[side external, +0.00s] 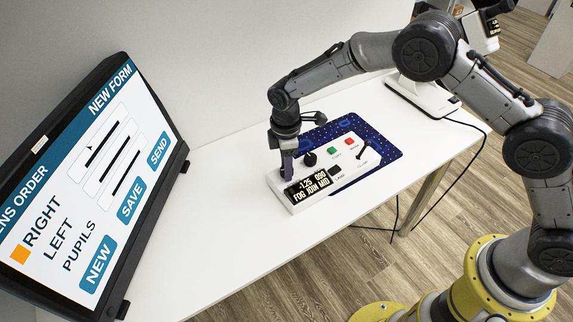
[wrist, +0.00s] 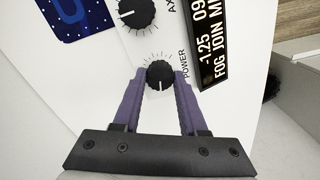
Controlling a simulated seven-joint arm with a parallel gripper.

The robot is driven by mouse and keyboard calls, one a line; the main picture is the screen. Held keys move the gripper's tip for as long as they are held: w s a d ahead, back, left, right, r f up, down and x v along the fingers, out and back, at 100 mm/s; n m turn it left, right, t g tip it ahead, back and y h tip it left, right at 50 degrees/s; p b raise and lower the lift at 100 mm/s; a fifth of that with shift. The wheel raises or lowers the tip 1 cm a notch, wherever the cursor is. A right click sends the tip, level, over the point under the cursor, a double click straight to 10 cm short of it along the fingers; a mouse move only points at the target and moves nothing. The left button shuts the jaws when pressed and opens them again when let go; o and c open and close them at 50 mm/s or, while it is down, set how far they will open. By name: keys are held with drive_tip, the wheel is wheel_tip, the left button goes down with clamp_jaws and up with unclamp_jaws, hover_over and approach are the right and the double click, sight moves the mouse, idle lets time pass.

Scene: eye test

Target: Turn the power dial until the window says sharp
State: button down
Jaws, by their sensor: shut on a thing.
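The power dial (wrist: 160,76) is a black knob labelled POWER in the wrist view, its white pointer line toward the bottom of the picture. My gripper (wrist: 159,80) has its two purple fingers on either side of this dial, shut on it. In the side view my gripper (side external: 287,168) reaches down to the left end of the white control box (side external: 316,198) and hides the dial. The display window (side external: 308,188) reads "-1.25 090" and "FOG JOIN MID". The window in the wrist view (wrist: 212,42) is cut off at the edge.
The black axis dial (wrist: 136,12) is close beside the power dial. A large screen (side external: 90,190) stands left.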

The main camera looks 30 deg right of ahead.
drive_tip(key=shift+n, duration=0.6)
drive_tip(key=shift+c, duration=2.2)
unclamp_jaws()
drive_tip(key=shift+r, duration=0.1)
wheel_tip(320, 180, up, 14)
